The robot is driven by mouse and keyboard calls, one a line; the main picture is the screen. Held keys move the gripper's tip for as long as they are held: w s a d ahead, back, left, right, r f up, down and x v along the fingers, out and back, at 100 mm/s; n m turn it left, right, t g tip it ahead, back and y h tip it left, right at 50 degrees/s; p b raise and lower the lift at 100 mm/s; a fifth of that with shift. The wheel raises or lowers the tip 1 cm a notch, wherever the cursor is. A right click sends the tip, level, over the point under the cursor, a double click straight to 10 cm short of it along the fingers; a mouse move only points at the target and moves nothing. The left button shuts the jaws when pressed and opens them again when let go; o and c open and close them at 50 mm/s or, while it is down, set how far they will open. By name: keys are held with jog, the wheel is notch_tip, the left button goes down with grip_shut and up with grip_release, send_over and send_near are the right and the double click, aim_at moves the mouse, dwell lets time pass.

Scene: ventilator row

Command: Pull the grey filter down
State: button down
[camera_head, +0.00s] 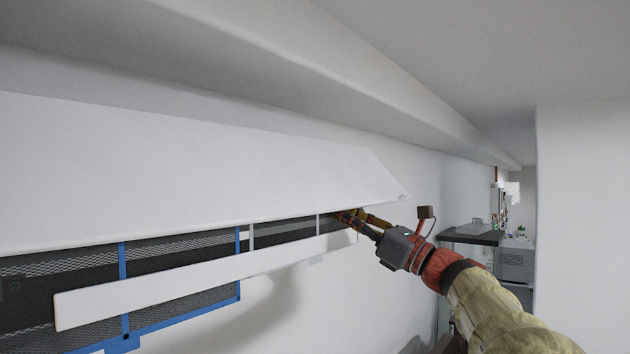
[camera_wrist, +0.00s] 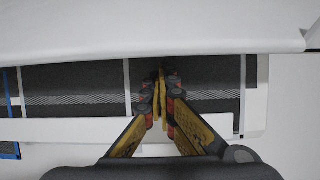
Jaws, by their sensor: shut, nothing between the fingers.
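The grey filter is a dark mesh panel (camera_head: 285,232) with light grey frame bars, under a white hood to the right of the blue-framed mesh. In the wrist view its mesh (camera_wrist: 75,85) and a grey bar (camera_wrist: 127,85) show left of the fingers, and more mesh (camera_wrist: 212,85) shows to their right. My gripper (camera_head: 345,214) reaches up into the gap at the right end of the hood. In the wrist view its fingertips (camera_wrist: 161,78) are together, in front of the mesh between two grey bars. They hold nothing. Whether they touch the mesh is unclear.
The white hood (camera_head: 190,175) hangs above, with a sharp right corner. A white strip (camera_head: 200,278) runs across the filters below the gap. Blue-framed mesh (camera_head: 122,262) lies left. A counter with equipment (camera_head: 470,235) stands far right. Bare wall is below.

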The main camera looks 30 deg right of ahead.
jog(key=shift+f+b, duration=1)
jog(key=shift+f, duration=0.45)
jog(key=shift+s, duration=0.15)
jog(key=shift+s+d, duration=0.15)
jog(key=shift+s, duration=0.25)
jog(key=shift+s+d+f+b, duration=0.25)
jog(key=shift+s+f+b, duration=0.5)
jog(key=shift+f, duration=0.2)
jog(key=shift+s+d+f+b, duration=0.25)
jog(key=shift+s+f+b, duration=0.4)
jog(key=shift+f+b, duration=0.2)
jog(key=s+d+f+b, duration=0.2)
jog(key=s+f+b, duration=0.2)
jog(key=s+f, duration=0.1)
jog(key=shift+s+f, duration=0.3)
jog(key=shift+f, duration=0.25)
